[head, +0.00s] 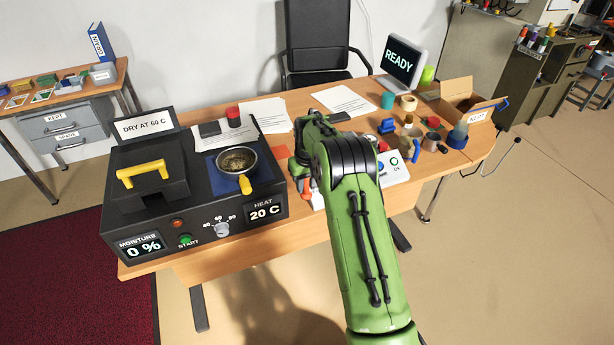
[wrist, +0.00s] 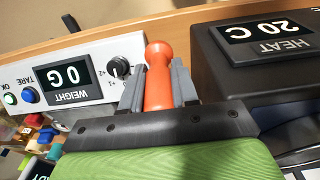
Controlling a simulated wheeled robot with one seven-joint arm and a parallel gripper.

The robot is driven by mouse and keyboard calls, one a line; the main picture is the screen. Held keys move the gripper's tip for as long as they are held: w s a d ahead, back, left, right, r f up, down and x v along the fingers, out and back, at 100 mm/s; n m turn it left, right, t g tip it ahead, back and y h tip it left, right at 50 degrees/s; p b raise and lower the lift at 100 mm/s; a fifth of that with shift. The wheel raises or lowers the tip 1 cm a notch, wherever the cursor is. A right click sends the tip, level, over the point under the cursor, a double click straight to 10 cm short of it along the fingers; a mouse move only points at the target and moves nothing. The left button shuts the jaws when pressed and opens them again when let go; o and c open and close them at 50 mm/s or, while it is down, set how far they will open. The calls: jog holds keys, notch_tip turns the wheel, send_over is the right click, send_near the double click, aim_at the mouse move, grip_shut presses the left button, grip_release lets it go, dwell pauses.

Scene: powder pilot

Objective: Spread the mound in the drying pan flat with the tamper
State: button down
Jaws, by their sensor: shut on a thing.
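The drying pan (head: 250,175) is a small round pan with a yellow handle, on the blue pad of the black heater at the left of the table in the head view. A brownish-green mound (head: 237,160) lies inside it. My gripper (wrist: 158,82) is shut on an orange, round-topped handle, which I take to be the tamper (wrist: 158,60). It is right of the heater and apart from the pan. In the head view my arm hides most of the gripper; a bit of orange (head: 306,188) shows. The tamper's lower end cannot be made out.
The black heater (wrist: 240,80) with its HEAT 20 C display stands close beside my gripper. The white scale (wrist: 100,65) reading 0 G is on the other side. Several small pots and blocks, an open cardboard box (head: 468,98) and a READY screen (head: 402,62) stand at the right.

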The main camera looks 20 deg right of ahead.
jog(key=s+a+f, duration=0.4)
jog(key=s+a, duration=0.1)
jog(key=s, duration=0.3)
jog(key=s+a+f, duration=0.4)
jog(key=s+a, duration=0.1)
jog(key=s, duration=0.3)
jog(key=shift+a+f, duration=0.2)
jog(key=shift+f, duration=0.2)
